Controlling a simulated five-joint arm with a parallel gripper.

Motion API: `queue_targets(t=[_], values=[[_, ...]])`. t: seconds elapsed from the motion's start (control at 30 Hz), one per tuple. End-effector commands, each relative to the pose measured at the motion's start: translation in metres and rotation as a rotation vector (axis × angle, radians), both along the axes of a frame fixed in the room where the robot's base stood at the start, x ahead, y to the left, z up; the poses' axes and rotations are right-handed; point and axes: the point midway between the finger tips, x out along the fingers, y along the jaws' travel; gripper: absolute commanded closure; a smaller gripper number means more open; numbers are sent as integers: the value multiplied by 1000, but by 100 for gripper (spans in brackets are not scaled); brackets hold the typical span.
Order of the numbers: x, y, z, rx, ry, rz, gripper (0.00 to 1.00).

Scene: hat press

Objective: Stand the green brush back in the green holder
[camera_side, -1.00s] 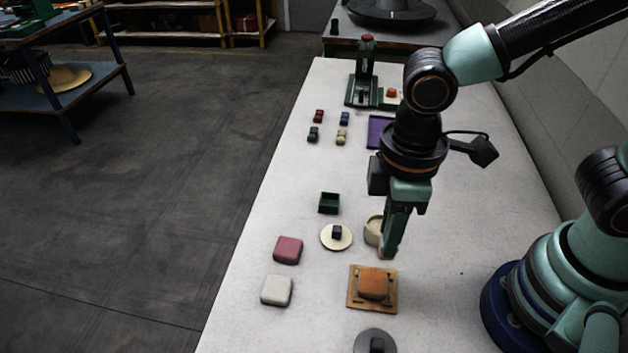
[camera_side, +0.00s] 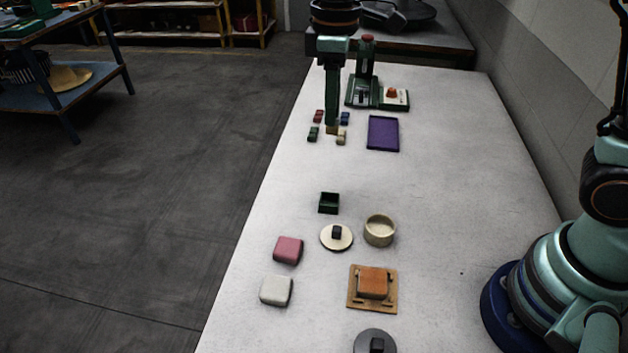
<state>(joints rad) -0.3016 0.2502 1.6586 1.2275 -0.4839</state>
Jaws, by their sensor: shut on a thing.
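My gripper (camera_side: 333,62) is at the far end of the white table, shut on the green brush (camera_side: 332,98). The brush is long and green with a small tan end, and hangs upright, tan end down. That end shows among several small coloured blocks; I cannot tell whether it touches the table or a block. The green holder (camera_side: 329,209) is a small, dark green, open-topped box nearer the camera, well below the brush in the picture. It looks empty.
Small red (camera_side: 318,116), blue (camera_side: 345,118), green (camera_side: 313,134) and cream (camera_side: 341,138) blocks surround the brush's lower end. A purple tray (camera_side: 383,134) and a green press (camera_side: 362,92) stand to the right. A cream bowl (camera_side: 380,231) and a lidded disc (camera_side: 336,238) lie near the holder.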

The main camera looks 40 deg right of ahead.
Motion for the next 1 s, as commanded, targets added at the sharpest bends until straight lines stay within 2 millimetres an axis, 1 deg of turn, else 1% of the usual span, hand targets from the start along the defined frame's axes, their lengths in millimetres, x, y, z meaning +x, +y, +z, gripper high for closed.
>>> queue_targets(t=[0.03,0.3,0.4,0.5,0.6,0.77,1.0], values=[[-1,0,-12,-2,6,0,100],[-2,0,-79,-2,8,0,100],[-2,0,-103,-2,6,0,100],[-2,0,-122,-1,4,0,100],[-1,0,-135,-1,3,0,100],[-1,0,-145,-1,2,0,100],[-1,0,-178,-1,2,0,100]])
